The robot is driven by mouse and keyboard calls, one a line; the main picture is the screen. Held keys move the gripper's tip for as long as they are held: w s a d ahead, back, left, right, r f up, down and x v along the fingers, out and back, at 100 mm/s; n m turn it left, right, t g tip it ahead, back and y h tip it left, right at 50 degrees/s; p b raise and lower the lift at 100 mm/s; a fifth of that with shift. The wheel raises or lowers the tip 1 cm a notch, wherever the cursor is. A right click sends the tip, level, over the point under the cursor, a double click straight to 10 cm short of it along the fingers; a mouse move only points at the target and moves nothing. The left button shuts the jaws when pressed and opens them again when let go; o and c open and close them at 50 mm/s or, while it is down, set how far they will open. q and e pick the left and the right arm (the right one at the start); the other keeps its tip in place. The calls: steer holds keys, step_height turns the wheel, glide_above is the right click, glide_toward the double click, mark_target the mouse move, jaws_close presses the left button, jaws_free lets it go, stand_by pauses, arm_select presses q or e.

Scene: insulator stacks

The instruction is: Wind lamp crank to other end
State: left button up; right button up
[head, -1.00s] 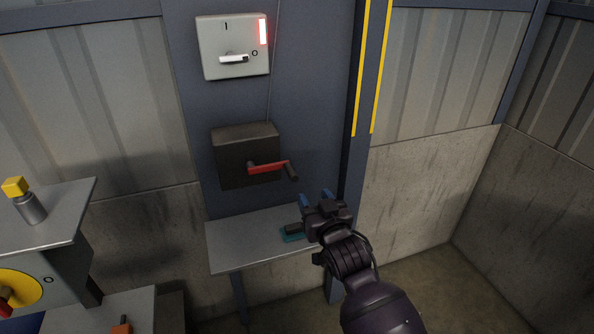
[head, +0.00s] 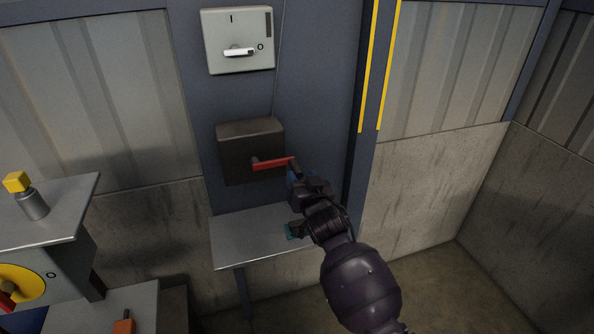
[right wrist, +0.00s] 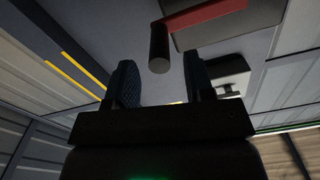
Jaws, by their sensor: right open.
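The lamp crank has a red arm (head: 274,163) on a dark box (head: 249,144) fixed to the blue-grey post. The red arm points right, and its dark handle (head: 295,167) is at the right end. In the right wrist view the handle (right wrist: 159,48) stands just beyond and between the fingertips, apart from both fingers. My right gripper (right wrist: 158,80) is open and empty. In the head view my right gripper (head: 294,178) is just below the handle, and its fingers are partly hidden by its own body. My left gripper is not in view.
A grey switch box (head: 238,40) with a white lever is above the crank, its indicator dark. A bench with a yellow-topped cylinder (head: 32,203) stands at left.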

mark_target(297, 167)
steer(key=shift+x, duration=2.1)
jaws_close()
